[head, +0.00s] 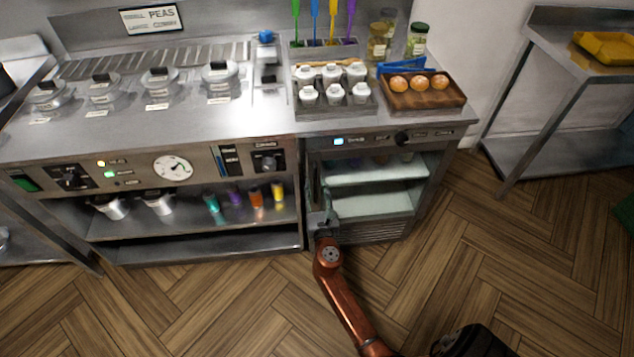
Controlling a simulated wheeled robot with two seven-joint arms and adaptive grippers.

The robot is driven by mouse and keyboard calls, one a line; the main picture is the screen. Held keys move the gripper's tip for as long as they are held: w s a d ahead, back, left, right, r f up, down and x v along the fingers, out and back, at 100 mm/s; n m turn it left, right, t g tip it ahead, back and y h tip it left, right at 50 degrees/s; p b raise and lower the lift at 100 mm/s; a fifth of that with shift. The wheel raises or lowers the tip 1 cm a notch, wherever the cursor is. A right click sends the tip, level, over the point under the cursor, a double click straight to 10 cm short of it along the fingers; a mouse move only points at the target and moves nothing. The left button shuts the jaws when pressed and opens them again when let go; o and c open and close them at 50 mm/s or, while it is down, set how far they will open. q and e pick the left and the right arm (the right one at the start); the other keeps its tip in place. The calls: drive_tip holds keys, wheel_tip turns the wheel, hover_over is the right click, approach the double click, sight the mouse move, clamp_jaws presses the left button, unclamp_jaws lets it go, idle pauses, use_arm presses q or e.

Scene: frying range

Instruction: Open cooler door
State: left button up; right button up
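The cooler (375,232) is built into the right end of the steel counter, below a control strip with a lit blue display. Its pale, lit shelves (372,200) show, with a few small items at the top. At the left of its opening is a narrow upright part of the door or its handle (328,200). Whether the door stands ajar or is closed glass I cannot tell. My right gripper (324,220) is at the lower left of the opening, at that upright part. Its fingers are too small and dark to tell their state. My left gripper is out of view.
The counter holds lidded pans (160,82), a rack of white-topped jars (332,95) and a wooden tray (440,98) with round orange items. Open shelves (200,215) hold colored bottles left of the cooler. A steel table (570,150) stands right.

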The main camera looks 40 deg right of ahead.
drive_tip(key=shift+x, duration=1.1)
clamp_jaws()
